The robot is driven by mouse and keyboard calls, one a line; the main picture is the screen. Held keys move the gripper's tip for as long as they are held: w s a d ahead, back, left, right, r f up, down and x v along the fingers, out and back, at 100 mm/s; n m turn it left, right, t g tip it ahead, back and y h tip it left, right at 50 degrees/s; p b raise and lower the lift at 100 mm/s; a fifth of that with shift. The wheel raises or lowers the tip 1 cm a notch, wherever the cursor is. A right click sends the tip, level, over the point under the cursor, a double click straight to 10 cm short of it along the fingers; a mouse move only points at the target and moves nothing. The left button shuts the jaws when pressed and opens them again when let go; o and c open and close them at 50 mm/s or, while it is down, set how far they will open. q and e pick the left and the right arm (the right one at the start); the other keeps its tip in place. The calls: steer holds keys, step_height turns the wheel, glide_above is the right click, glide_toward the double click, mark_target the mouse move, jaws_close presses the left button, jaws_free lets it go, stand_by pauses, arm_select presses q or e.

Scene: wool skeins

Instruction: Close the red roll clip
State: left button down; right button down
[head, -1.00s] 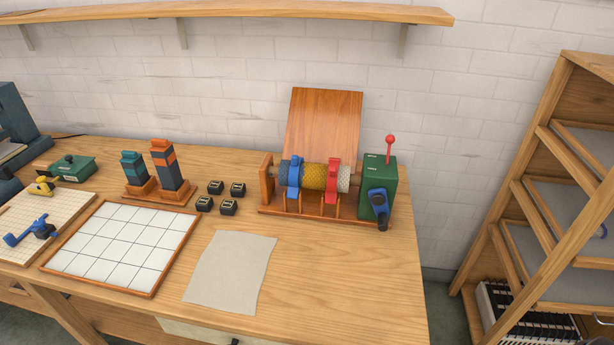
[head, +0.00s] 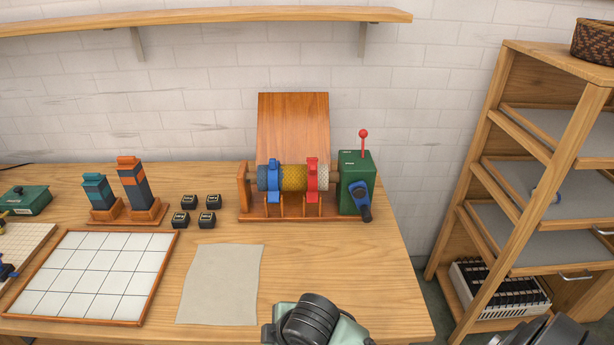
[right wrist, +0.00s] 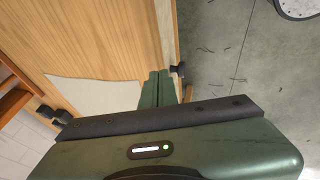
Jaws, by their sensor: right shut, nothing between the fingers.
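The red roll clip (head: 312,177) stands upright around the right part of a horizontal roll, beside the roll's yellow section (head: 293,178). I cannot tell from here whether its latch is open. A similar blue clip (head: 273,180) sits to its left, by the blue section. The roll lies in a wooden stand (head: 244,195) joined to a green box (head: 355,170) with a red-knobbed lever and a blue crank (head: 360,200). My right gripper (right wrist: 155,78) is shut and empty in the right wrist view, near the table's front edge, well away from the clip. My left gripper is not in view.
A grey sheet (head: 222,285) lies in front of the stand. Several small black blocks (head: 186,221), two striped towers (head: 135,185) and a white tiled tray (head: 172,240) are to the left. A wooden shelf unit (head: 500,140) stands right of the table. The table's right front is mostly clear.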

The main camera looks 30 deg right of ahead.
steer(key=w+d+r+n+t+h, duration=0.15)
steer(key=w+d+r+n, duration=0.45)
steer(key=w+r+n, duration=0.6)
steer(key=w+d+r+n+h, duration=0.25)
steer(key=d+r, duration=0.25)
steer(key=d, duration=0.3)
steer(key=w+d+r+n+h, duration=0.2)
steer(key=w+d+r+n, duration=0.15)
steer(key=d+r, duration=0.35)
steer(key=w+d+f+p, duration=0.2)
steer(key=w+d+f, duration=0.4)
steer(key=w, duration=0.3)
steer(key=shift+d+f+m, duration=0.4)
steer(key=shift+f, duration=0.15)
